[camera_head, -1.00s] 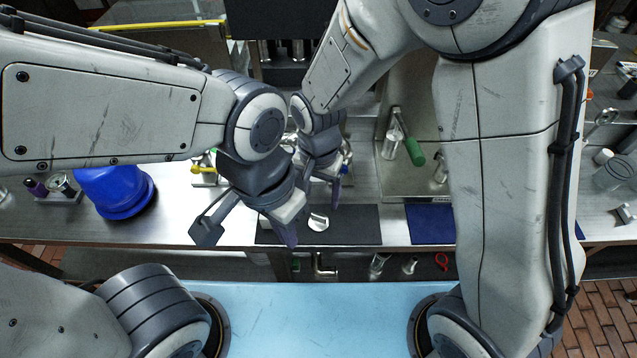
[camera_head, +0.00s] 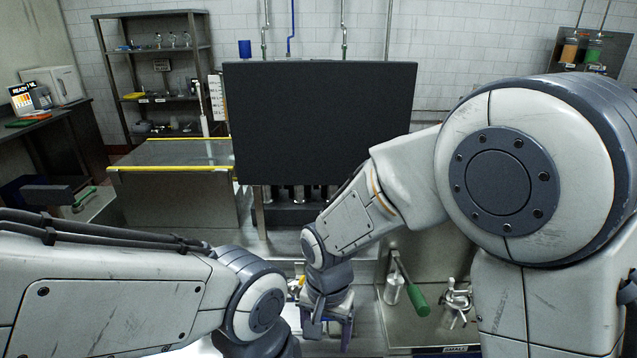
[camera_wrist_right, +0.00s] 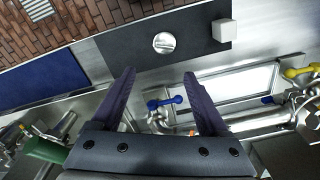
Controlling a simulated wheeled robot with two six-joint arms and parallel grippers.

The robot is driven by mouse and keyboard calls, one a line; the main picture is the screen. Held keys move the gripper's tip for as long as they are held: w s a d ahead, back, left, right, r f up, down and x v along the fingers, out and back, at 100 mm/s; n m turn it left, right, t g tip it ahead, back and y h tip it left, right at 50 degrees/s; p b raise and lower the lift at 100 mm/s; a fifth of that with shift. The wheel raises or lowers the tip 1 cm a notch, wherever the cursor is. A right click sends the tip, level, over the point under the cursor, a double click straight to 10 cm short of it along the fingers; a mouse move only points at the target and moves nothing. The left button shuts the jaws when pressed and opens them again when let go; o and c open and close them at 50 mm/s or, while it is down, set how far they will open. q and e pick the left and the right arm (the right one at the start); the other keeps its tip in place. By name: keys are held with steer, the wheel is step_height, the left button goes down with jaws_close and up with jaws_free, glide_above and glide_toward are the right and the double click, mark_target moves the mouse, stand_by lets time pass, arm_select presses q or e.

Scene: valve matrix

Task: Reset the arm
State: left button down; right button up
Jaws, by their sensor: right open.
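My right arm reaches in from the right in the head view, and its gripper (camera_head: 330,328) points down over the steel bench. In the right wrist view its two dark fingers (camera_wrist_right: 157,80) are spread apart with nothing between them. My left arm (camera_head: 130,300) lies across the lower left of the head view. Its gripper is below the picture's edge.
A black panel (camera_head: 320,120) stands behind the bench. A green-handled lever (camera_head: 417,299) is right of my right gripper. The wrist view shows a black mat (camera_wrist_right: 120,50) with a silver disc (camera_wrist_right: 164,43), a white block (camera_wrist_right: 224,30), blue-handled (camera_wrist_right: 165,103) and yellow-handled valves (camera_wrist_right: 298,72).

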steer(key=s+d+r+n+t, duration=0.15)
steer(key=d+n, duration=0.25)
steer(key=d, duration=1.3)
steer(key=s+a+r+n+g, duration=0.1)
steer(key=s+a+r+n, duration=0.1)
steer(key=s+a, duration=0.4)
steer(key=s+a+r+n+y, duration=0.1)
steer(key=s+a+r+n, duration=0.2)
steer(key=s+a+n, duration=0.2)
steer(key=s+a, duration=0.2)
steer(key=shift+s+a+r+n+g, duration=0.25)
steer(key=shift+s+n+g, duration=0.05)
steer(key=shift+g, duration=0.05)
